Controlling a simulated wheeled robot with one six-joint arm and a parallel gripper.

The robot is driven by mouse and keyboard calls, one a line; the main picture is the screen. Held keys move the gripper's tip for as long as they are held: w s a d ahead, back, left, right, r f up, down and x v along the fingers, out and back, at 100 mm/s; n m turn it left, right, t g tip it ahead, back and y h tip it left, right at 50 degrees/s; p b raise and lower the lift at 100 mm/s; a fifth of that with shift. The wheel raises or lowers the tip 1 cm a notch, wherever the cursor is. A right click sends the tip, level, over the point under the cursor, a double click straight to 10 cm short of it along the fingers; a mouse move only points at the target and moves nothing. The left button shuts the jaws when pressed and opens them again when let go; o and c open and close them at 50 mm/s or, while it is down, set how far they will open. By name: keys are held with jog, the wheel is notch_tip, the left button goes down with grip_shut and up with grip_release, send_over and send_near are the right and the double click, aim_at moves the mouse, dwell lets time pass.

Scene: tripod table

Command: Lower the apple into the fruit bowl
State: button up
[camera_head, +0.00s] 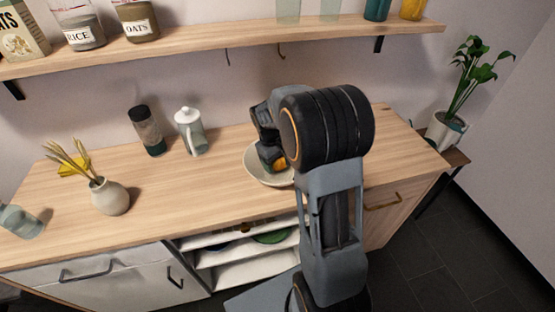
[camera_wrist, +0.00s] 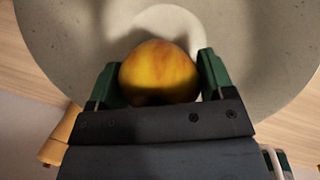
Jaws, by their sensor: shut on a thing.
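The apple (camera_wrist: 160,70) is yellow and orange-red and sits between the two green-tipped fingers of my gripper (camera_wrist: 158,82) in the wrist view. My gripper is shut on it. The fruit bowl (camera_wrist: 50,35) is pale grey with dark specks and spreads around the apple in the wrist view. In the head view the bowl (camera_head: 253,168) stands on the wooden counter, and my gripper (camera_head: 274,160) is over it, mostly hidden by my arm. A bit of orange shows there below the gripper. I cannot tell whether the apple touches the bowl.
On the counter (camera_head: 230,194) stand a white lidded jug (camera_head: 191,132), a dark-capped jar (camera_head: 147,132), a vase with dry stalks (camera_head: 110,196) and a glass (camera_head: 20,221). A shelf (camera_head: 220,39) with jars runs above. A potted plant (camera_head: 446,130) stands at right. The counter's front middle is clear.

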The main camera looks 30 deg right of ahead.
jog(key=shift+f+b, duration=0.65)
jog(key=shift+f, duration=0.3)
dwell(0.3)
jog(key=o, duration=1)
jog(key=shift+r, duration=0.1)
jog(key=r, duration=0.4)
jog(key=a+r, duration=0.1)
jog(key=r, duration=0.4)
jog(key=a+r+p, duration=0.1)
jog(key=r, duration=0.3)
jog(key=shift+w+r, duration=0.25)
jog(key=shift+w, duration=0.1)
jog(key=shift+w+a, duration=0.1)
jog(key=shift+w, duration=0.1)
jog(key=s+a+m+t+y+p, duration=0.1)
jog(key=s+a+t, duration=0.1)
jog(key=s, duration=0.6)
jog(key=s+a+m+t+y+p, duration=0.1)
jog(key=s+a+t, duration=0.1)
jog(key=s+a, duration=0.3)
jog(key=s, duration=0.4)
jog(key=shift+s+a+m+p, duration=0.15)
jog(key=shift+a+m+p, duration=0.05)
jog(key=shift+m+p, duration=0.2)
